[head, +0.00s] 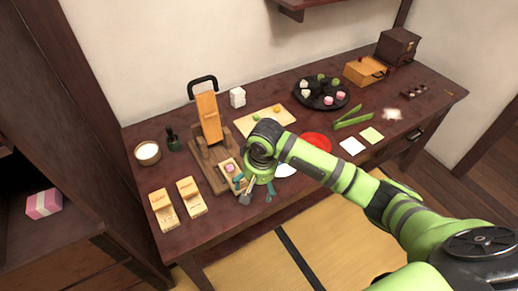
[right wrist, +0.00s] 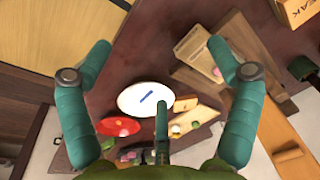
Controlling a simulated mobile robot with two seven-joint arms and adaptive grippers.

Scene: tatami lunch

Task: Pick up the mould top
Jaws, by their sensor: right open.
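A small wooden mould (head: 226,165) with a pink sweet in it lies on the dark wooden press base (head: 211,176). It also shows in the right wrist view (right wrist: 195,47), close to the right finger. Two pale labelled wooden blocks (head: 163,209) and (head: 190,197) lie to the left of the press. I cannot tell for sure which piece is the mould top. My right gripper (head: 256,189) is open and empty, its green fingers apart (right wrist: 158,50), just right of the mould. My left gripper is out of view.
A wooden lever (head: 208,116) rises from the press. A white plate (head: 286,171) and red plate (head: 317,140) lie right of the gripper. A cutting board (head: 264,121) and a dark round tray (head: 322,105) with sweets stand behind.

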